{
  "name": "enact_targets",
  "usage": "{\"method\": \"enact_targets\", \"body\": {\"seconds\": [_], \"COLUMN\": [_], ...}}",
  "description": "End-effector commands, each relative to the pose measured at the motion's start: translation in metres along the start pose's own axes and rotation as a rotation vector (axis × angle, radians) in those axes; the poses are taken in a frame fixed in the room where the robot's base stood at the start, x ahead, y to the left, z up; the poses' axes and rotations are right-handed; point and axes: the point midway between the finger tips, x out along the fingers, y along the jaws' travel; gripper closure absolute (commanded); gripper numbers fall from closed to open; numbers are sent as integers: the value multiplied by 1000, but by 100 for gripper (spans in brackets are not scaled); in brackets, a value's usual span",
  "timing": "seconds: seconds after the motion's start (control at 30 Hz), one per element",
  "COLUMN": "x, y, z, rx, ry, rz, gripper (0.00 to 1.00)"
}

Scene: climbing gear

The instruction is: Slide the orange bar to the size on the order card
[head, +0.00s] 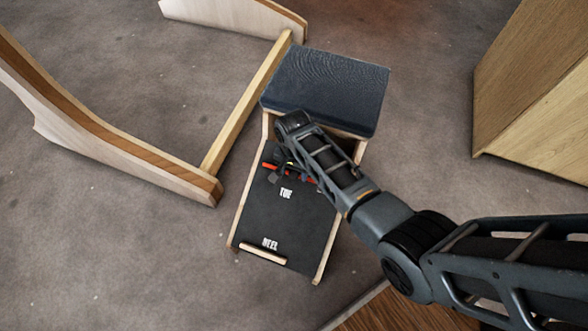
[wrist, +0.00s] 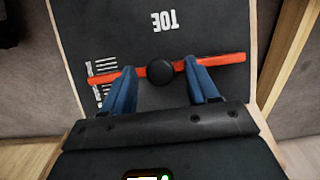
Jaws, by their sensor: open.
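The orange bar (wrist: 215,62) lies across the black sloped board (wrist: 205,20), with a round black knob (wrist: 160,70) at its middle. It also shows in the head view (head: 302,179), partly hidden by my arm. White size marks (wrist: 104,67) are printed by the bar's left end in the wrist view, too small to read. My gripper (wrist: 163,86) is open, its two blue fingers apart on either side of the knob and over or close to the bar. Whether they touch it I cannot tell. My gripper also shows in the head view (head: 280,168). I cannot make out an order card.
The board (head: 285,225) reads TOE and HEEL and has a wooden ledge (head: 263,254) at its low end. A dark padded top (head: 325,85) adjoins it. A wooden frame with a rail (head: 245,105) stands left, a wooden box (head: 535,80) right. Grey floor lies left.

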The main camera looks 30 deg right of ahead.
Motion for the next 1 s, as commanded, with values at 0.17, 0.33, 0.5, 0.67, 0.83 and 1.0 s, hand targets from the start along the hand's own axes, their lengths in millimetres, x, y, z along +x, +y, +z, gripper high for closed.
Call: {"method": "enact_targets", "body": {"seconds": [0.17,0.33,0.5,0.67,0.83,1.0], "x": [-16,-45,-68,-77,-78,-78], "y": [0,0,0,0,0,0], "z": [0,0,0,0,0,0], "rx": [0,0,0,0,0,0], "ry": [1,1,1,0,0,0], "rz": [-1,-2,-1,0,0,0], "gripper": [41,41,41,41,41,41]}}
